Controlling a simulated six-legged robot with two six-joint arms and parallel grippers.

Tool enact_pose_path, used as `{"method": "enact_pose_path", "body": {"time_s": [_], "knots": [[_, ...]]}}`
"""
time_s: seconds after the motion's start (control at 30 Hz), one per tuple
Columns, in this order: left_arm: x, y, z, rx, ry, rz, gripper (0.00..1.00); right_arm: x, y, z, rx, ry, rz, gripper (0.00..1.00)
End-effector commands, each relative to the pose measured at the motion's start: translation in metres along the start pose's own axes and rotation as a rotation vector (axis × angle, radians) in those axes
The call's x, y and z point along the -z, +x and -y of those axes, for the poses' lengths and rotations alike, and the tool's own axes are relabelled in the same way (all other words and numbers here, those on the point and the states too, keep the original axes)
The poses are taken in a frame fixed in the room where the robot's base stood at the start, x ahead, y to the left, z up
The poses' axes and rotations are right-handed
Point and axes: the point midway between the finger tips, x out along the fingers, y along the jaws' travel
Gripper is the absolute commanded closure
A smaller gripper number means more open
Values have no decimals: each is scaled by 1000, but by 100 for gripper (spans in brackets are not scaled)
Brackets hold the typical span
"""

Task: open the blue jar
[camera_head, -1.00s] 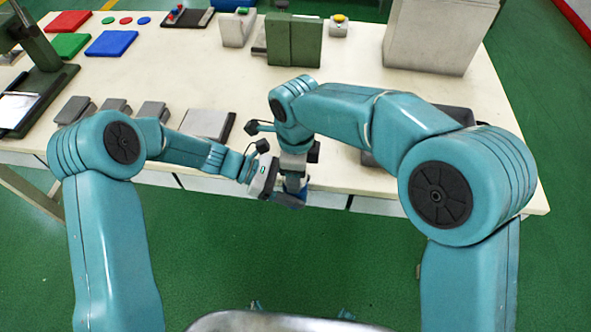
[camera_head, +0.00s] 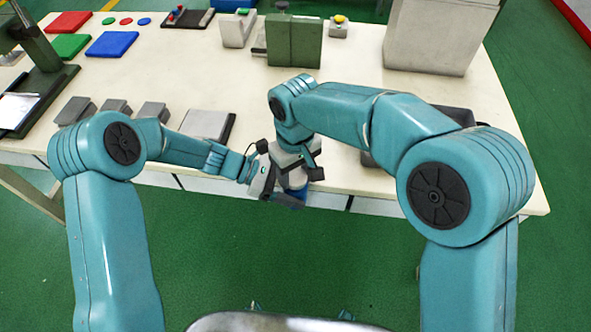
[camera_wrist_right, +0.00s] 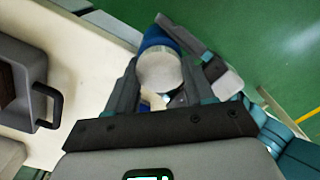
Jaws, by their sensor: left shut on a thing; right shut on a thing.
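The blue jar (camera_head: 299,194) is held in the air just off the table's front edge, mostly hidden by my grippers in the head view. In the right wrist view its blue body (camera_wrist_right: 156,36) shows behind a round pale grey lid (camera_wrist_right: 160,73). My right gripper (camera_wrist_right: 159,62) comes from above, shut on the lid with a finger on each side. My left gripper (camera_head: 286,197) comes in from the left, shut on the jar's body below the right one. I cannot tell whether the lid has come loose from the jar.
The cream table (camera_head: 200,80) lies behind my grippers. A grey plate-like block (camera_head: 205,125) and several smaller grey blocks stand near its front edge at left. A dark grey case (camera_head: 455,115) is at the right, partly behind my right arm. Green floor is open in front.

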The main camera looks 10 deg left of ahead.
Motion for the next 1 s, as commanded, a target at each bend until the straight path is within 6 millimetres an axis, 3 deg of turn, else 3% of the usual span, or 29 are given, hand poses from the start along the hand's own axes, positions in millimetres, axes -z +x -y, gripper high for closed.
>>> {"method": "enact_pose_path", "body": {"time_s": [0.4, 0.6, 0.77, 1.0], "knots": [[0, -2, -2, -8, 0, -2, 100, -2, 0, 1, 3, -1140, 8, 84], [0, -2, -2, -6, 1, -2, 100, -2, 0, 1, 5, -1619, 7, 84], [0, -2, -2, -6, 1, -2, 100, -2, -1, 2, 5, -1817, 5, 84], [0, -1, -1, -3, 1, -1, 100, -2, 0, 2, 6, -1817, 6, 84]]}}
